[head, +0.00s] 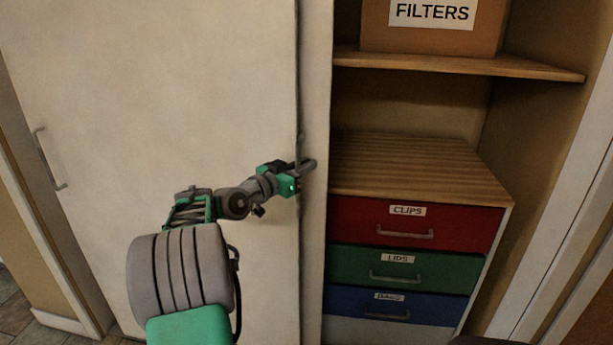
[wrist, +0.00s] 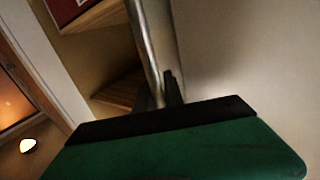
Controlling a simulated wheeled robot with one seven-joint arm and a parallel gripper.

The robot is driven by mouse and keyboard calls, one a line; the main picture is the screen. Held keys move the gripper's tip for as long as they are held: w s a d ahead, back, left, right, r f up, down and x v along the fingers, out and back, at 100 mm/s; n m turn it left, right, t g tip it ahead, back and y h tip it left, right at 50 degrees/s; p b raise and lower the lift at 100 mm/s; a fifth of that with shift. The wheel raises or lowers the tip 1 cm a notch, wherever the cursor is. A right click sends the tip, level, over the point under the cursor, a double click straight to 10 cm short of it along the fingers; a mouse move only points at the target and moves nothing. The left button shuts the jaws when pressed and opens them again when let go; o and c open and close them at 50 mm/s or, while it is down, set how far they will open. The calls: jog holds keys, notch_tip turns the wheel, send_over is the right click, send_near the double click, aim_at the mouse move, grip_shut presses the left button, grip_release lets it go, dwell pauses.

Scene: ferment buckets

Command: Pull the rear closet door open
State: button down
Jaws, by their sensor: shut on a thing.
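The rear closet door (head: 316,80) shows as a narrow pale strip just right of the large front door panel (head: 150,90); most of it appears hidden behind that panel. My green gripper body covers the bar's lower end there.
The right side of the closet is open. It shows a wooden shelf (head: 460,64) with a FILTERS box (head: 425,40), and a drawer unit with red (head: 410,228), green (head: 400,270) and blue (head: 395,306) drawers. The front panel has its own handle (head: 46,158) at far left.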

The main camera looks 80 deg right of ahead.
jog(key=shift+s+g, duration=0.3)
jog(key=shift+s, duration=0.35)
jog(key=c, duration=1.5)
grip_release()
jog(key=shift+w, duration=0.25)
jog(key=shift+o, duration=0.2)
jog(key=b+v, duration=0.1)
jog(key=v, duration=0.6)
jog(key=shift+w+a, duration=0.2)
jog(key=shift+a, duration=0.15)
jog(key=shift+r, duration=0.15)
